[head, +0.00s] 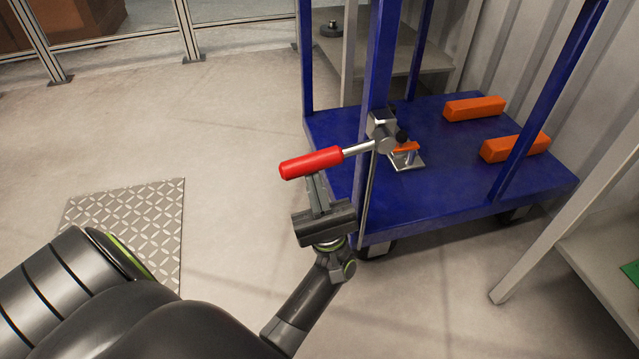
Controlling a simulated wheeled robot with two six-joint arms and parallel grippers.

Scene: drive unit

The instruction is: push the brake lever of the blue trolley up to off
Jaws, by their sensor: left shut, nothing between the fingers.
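The blue trolley (450,190) stands at the right of the head view, with blue posts and a flat blue deck. Its brake lever (312,162) has a red grip on a metal rod, pivoted at a bracket on the near left post. The lever sticks out to the left, close to level, with the red end slightly lower. My left gripper (315,181) is shut and empty. Its fingertips are right under the red grip, near its middle; whether they touch it I cannot tell. My right gripper is not in view.
Two orange blocks (474,108) (515,147) and a small metal plate with an orange piece (405,153) sit on the deck. A grey shelf or table (600,240) stands at the right. A tread plate (130,225) lies on the floor at left.

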